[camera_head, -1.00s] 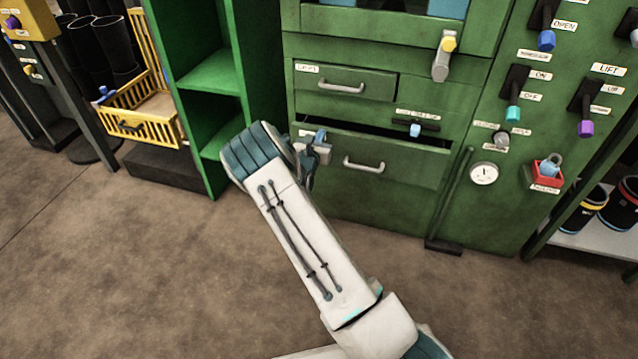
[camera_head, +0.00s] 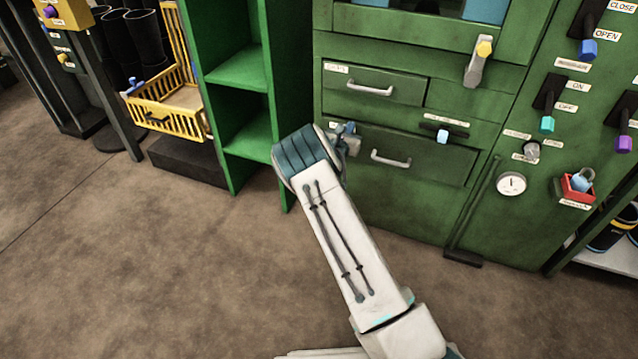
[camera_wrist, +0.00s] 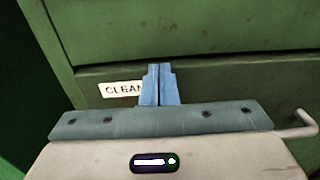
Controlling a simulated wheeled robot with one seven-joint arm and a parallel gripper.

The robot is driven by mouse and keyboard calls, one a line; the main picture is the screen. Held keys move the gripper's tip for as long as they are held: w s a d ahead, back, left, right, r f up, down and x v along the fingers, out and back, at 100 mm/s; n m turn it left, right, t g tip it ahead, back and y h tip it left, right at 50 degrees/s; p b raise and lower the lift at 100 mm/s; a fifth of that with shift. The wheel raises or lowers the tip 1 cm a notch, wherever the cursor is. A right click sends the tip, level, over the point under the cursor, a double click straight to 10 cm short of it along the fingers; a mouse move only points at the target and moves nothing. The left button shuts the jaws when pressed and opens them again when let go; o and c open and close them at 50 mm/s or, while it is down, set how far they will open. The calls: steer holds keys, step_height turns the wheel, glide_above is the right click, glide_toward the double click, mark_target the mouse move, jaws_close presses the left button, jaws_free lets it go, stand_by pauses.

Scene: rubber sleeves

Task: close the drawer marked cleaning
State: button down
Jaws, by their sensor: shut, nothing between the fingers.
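The cleaning drawer (camera_head: 428,172) is the lower green drawer of the cabinet, with a grey bar handle. In the head view its front looks flush with the cabinet, with no open gap showing above it. The head view shows my gripper (camera_head: 348,130) at the drawer's upper left, partly hidden by my wrist. The handle (camera_wrist: 292,127) shows right of it.
Another closed drawer (camera_head: 372,90) sits above. A slider (camera_head: 442,135) and a yellow-tipped lever (camera_head: 478,62) are on the cabinet front. Green open shelves (camera_head: 240,110) stand to the left. A black pedal (camera_head: 462,257) is low on the right. The floor in front is clear.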

steer(key=p+v, duration=0.5)
steer(key=v, duration=0.9)
steer(key=s+d+r+m+g+h+p, duration=0.2)
steer(key=s+d+r+m+g+p, duration=0.3)
steer(key=r, duration=0.4)
steer(key=s+d+r+m+g+h+p, duration=0.1)
steer(key=s+d+r+m+g+p, duration=0.2)
steer(key=s+d+r+m, duration=0.5)
steer(key=s+d+r+m+g+h+p, duration=0.25)
steer(key=r+m+g+p, duration=0.2)
steer(key=r, duration=0.55)
steer(key=s+r+m+g+y+p, duration=0.3)
steer(key=s+r+m+y+p, duration=0.35)
steer(key=s+r, duration=0.6)
steer(key=s+a+r+m+t+y+p, duration=0.2)
steer(key=s+a+r+m+y+p, duration=0.4)
steer(key=s+a+r, duration=0.4)
steer(key=s+m+p, duration=0.1)
steer(key=s+p, duration=0.1)
steer(key=s, duration=0.1)
steer(key=shift+r+y, duration=0.3)
steer(key=shift+r, duration=0.05)
steer(key=shift+d, duration=0.1)
